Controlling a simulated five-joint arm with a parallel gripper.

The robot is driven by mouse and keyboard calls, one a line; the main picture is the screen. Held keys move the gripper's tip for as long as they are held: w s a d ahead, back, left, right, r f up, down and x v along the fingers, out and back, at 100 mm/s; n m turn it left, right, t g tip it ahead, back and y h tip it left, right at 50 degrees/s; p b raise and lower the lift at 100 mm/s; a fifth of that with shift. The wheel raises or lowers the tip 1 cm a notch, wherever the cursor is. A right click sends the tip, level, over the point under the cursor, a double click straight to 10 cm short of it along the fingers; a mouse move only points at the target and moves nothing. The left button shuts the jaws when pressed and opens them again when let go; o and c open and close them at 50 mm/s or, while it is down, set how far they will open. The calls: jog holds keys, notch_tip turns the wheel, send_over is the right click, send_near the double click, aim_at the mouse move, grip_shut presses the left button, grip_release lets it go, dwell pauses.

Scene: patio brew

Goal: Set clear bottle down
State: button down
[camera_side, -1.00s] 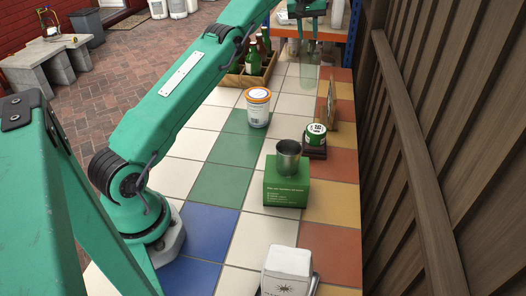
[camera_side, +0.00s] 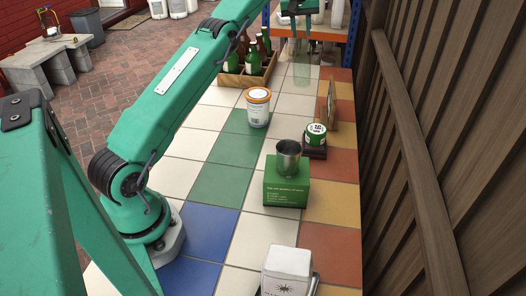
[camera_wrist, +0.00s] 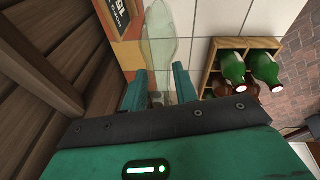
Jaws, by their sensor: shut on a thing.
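The clear bottle (camera_wrist: 164,45) is see-through with a faint green tint. In the wrist view it lies between the two fingers of my gripper (camera_wrist: 159,88), which is shut on it. In the side view my gripper (camera_side: 301,36) is at the far end of the tiled table, and the pale bottle (camera_side: 300,68) shows faintly below the fingers. I cannot tell whether its base touches the table.
A wooden crate (camera_wrist: 205,72) with green and brown bottles stands close beside the clear bottle. A wooden fence (camera_side: 450,130) runs along the right.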

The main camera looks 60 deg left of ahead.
jog(key=s+a, duration=0.7)
jog(key=s, duration=0.3)
jog(key=s+a+n+g, duration=0.1)
jog(key=s+a, duration=0.7)
jog(key=s, duration=0.3)
jog(key=shift+s+y, duration=0.25)
jog(key=shift+y, duration=0.05)
jog(key=shift+f, duration=0.1)
jog(key=s+d+x, duration=0.1)
jog(key=x, duration=0.8)
jog(key=shift+s+d+f, duration=0.15)
jog(key=shift+d+f, duration=0.1)
jog(key=shift+f, duration=0.35)
jog(key=c, duration=1.1)
grip_release()
